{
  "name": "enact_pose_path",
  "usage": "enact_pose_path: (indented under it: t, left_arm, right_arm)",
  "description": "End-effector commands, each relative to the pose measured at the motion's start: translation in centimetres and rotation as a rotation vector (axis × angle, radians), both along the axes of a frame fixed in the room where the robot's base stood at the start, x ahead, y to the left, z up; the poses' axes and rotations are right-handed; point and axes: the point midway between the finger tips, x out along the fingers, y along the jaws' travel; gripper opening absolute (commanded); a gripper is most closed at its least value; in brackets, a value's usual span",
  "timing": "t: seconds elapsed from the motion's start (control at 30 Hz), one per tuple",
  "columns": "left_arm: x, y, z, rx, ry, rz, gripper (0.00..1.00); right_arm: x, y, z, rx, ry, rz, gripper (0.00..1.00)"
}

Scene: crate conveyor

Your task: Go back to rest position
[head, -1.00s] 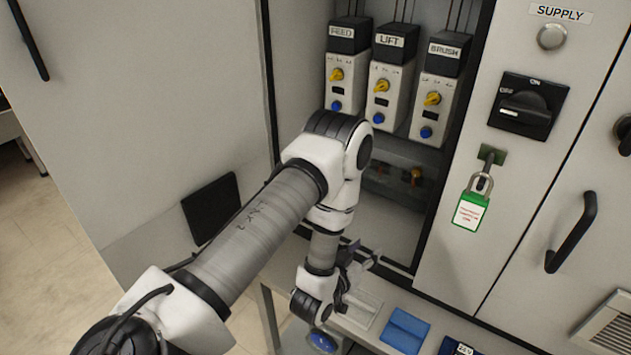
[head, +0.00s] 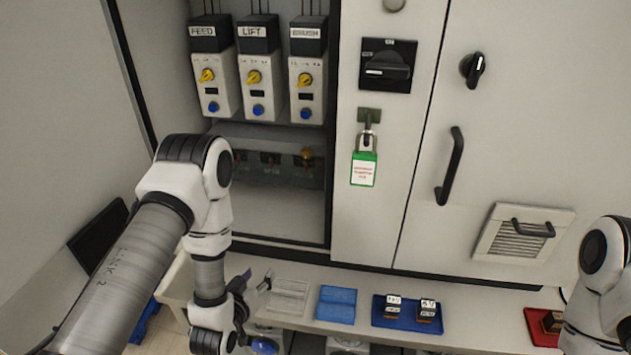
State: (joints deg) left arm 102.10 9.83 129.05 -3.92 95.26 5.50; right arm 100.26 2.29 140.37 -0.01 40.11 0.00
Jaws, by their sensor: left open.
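My left arm comes in from the left, and its gripper (head: 262,284) is open near the left end of the shelf, just left of a clear tray. It appears empty. My right arm shows only in part at the right edge, and its gripper is out of the frame. The cabinet has three modules labelled FEED (head: 211,82), LIFT (head: 258,85) and BRUSH (head: 306,87), each with a yellow knob and a blue button. A green padlock (head: 364,169) hangs on the hasp below the black rotary switch (head: 387,65).
A door handle (head: 449,167) and a vent (head: 520,233) stick out at right.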

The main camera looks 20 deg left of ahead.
Motion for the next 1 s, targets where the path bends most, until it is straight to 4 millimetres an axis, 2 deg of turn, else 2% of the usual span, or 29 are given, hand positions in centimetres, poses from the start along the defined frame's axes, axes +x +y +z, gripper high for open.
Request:
enact_pose_path:
  t: [0.07, 0.13, 0.23, 0.27, 0.37, 0.4, 0.5, 0.6, 0.7, 1.0]
  left_arm:
    - [-0.1, -0.2, -0.1, 0.001, 0.003, -0.005, 0.5]
    - [-0.9, -1.3, -0.7, 0.005, 0.033, -0.032, 0.5]
    - [-4.2, -2.8, -3.7, 0.008, 0.221, -0.07, 0.5]
    - [-5.8, -3.2, -4.9, 0.011, 0.305, -0.081, 0.5]
    - [-12.0, -4.1, -8.4, 0.022, 0.613, -0.123, 0.5]
    - [-14.7, -4.4, -9.4, 0.026, 0.732, -0.138, 0.5]
    - [-20.8, -4.5, -10.6, 0.028, 0.997, -0.163, 0.5]
    - [-24.3, -4.5, -10.8, 0.022, 1.156, -0.178, 0.5]
    - [-25.2, -4.5, -10.8, 0.022, 1.201, -0.188, 0.5]
    - [-25.1, -4.5, -10.8, 0.023, 1.197, -0.188, 0.5]
  right_arm:
    - [0.0, 0.0, 0.0, 0.0, 0.0, 0.0, 0.4]
    - [0.0, 0.0, 0.0, 0.0, 0.0, 0.0, 0.4]
    - [0.0, 0.0, 0.0, 0.0, 0.0, 0.0, 0.4]
    - [0.0, 0.0, 0.0, 0.0, 0.0, 0.0, 0.4]
    - [0.0, 0.0, 0.0, 0.0, 0.0, 0.0, 0.4]
    - [0.0, 0.0, 0.0, 0.0, 0.0, 0.0, 0.4]
    - [0.0, 0.0, 0.0, 0.0, 0.0, 0.0, 0.4]
    - [0.0, 0.0, 0.0, 0.0, 0.0, 0.0, 0.4]
    - [0.0, 0.0, 0.0, 0.0, 0.0, 0.0, 0.4]
    - [0.0, 0.0, 0.0, 0.0, 0.0, 0.0, 0.4]
